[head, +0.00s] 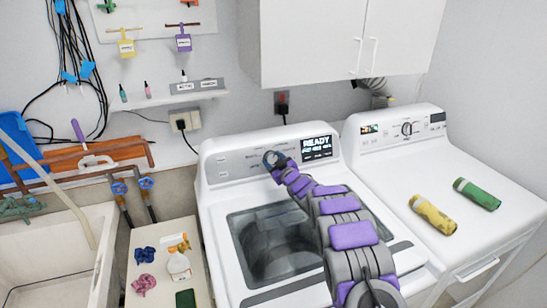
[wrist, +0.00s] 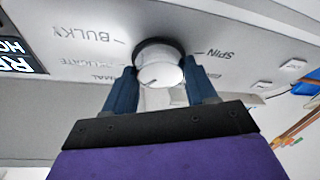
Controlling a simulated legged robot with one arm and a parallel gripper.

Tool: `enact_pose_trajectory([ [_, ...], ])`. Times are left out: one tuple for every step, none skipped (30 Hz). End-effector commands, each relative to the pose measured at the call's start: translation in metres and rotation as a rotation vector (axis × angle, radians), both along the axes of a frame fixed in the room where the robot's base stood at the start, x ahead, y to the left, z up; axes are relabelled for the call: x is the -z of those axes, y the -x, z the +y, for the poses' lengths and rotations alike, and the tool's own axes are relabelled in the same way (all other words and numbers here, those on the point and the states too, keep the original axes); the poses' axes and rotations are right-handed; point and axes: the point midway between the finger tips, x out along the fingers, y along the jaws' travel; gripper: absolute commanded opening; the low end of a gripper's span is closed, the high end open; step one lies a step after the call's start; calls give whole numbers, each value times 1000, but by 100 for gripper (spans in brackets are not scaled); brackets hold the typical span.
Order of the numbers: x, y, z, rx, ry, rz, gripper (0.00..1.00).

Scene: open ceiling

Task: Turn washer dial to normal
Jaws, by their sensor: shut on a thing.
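The washer (head: 222,185) is the white top-loading machine in the middle of the head view. Its dial (wrist: 160,66) is a round white knob with a dark ring behind it in the wrist view. My gripper (head: 274,158) reaches the washer's control panel (wrist: 75,75). Its two blue fingers are shut on the dial, one on each side. A short dark mark shows on the dial's lower left. Around the dial I read BULKY, DELICATE, a partly hidden label ending in MAL, and SPIN. Which label the mark points at I cannot tell. In the head view my gripper hides the dial.
The washer's display (head: 317,147) reads READY. A white dryer (head: 460,165) stands to the right, with yellow (head: 432,214) and green (head: 477,194) rolls on top. A cabinet (head: 310,45) hangs above. A sink (head: 60,260) and side table (head: 195,285) are left.

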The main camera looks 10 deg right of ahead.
Motion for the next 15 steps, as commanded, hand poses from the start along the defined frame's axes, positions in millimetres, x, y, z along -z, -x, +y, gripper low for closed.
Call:
enact_pose_trajectory([
  [-3,0,-1,-9,26,-7,26],
  [-3,0,-1,-15,42,-10,26],
  [-2,0,-1,-23,62,-12,26],
  [-2,0,-1,-29,76,-15,26],
  [-1,0,0,-33,88,-17,26],
  [-1,0,0,-38,103,-21,26],
  [-1,0,0,-42,113,-22,26],
  [-1,0,0,-46,123,-24,26],
  [-1,0,-1,-50,133,-26,26],
  [-1,0,0,-52,140,-28,26],
  [0,0,0,-54,145,-29,26],
  [0,0,0,-57,151,-31,26],
  [0,0,0,-59,155,-32,26],
  [0,0,0,-61,159,-32,26],
  [0,0,0,-62,163,-33,26],
])
